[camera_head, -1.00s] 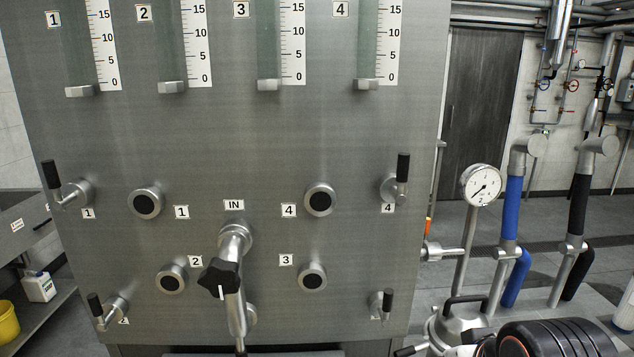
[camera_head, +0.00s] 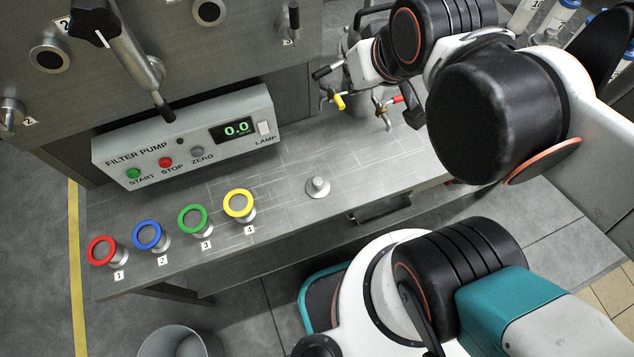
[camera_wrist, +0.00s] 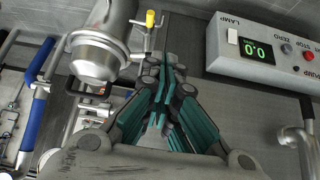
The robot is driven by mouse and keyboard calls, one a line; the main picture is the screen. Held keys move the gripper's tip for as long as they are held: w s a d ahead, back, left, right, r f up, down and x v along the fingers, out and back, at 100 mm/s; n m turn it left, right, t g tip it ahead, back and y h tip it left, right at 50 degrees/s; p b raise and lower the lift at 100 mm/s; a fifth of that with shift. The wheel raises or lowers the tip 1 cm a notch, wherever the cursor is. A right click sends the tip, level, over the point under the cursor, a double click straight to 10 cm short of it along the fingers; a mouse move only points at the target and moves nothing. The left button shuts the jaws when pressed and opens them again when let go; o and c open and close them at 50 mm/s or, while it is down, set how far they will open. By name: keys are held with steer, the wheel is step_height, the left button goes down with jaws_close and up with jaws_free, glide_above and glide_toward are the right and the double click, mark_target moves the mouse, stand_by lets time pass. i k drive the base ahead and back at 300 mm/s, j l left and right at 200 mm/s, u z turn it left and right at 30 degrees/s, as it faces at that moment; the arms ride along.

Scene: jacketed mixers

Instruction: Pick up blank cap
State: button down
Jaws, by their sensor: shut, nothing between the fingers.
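A small metal cap with a raised knob (camera_head: 318,187), which looks like the blank cap, sits on the bare bench top in the head view, right of the yellow ring. I cannot make it out in the wrist view. My gripper (camera_wrist: 167,95) shows in the wrist view with its teal fingers together and nothing between them. It is apart from the cap; the head view does not show the fingertips clearly, as my arm covers that area.
The filter pump box (camera_head: 185,140) stands behind the cap on the bench (camera_head: 290,245). Red (camera_head: 101,251), blue (camera_head: 148,236), green (camera_head: 193,219) and yellow (camera_head: 239,204) ringed fittings line the front left. A metal vessel (camera_wrist: 95,60) and yellow-handled valve (camera_wrist: 150,18) are near my gripper.

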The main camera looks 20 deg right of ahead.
mark_target(317, 186)
steer(key=k+j, duration=1.5)
steer(key=k, duration=0.05)
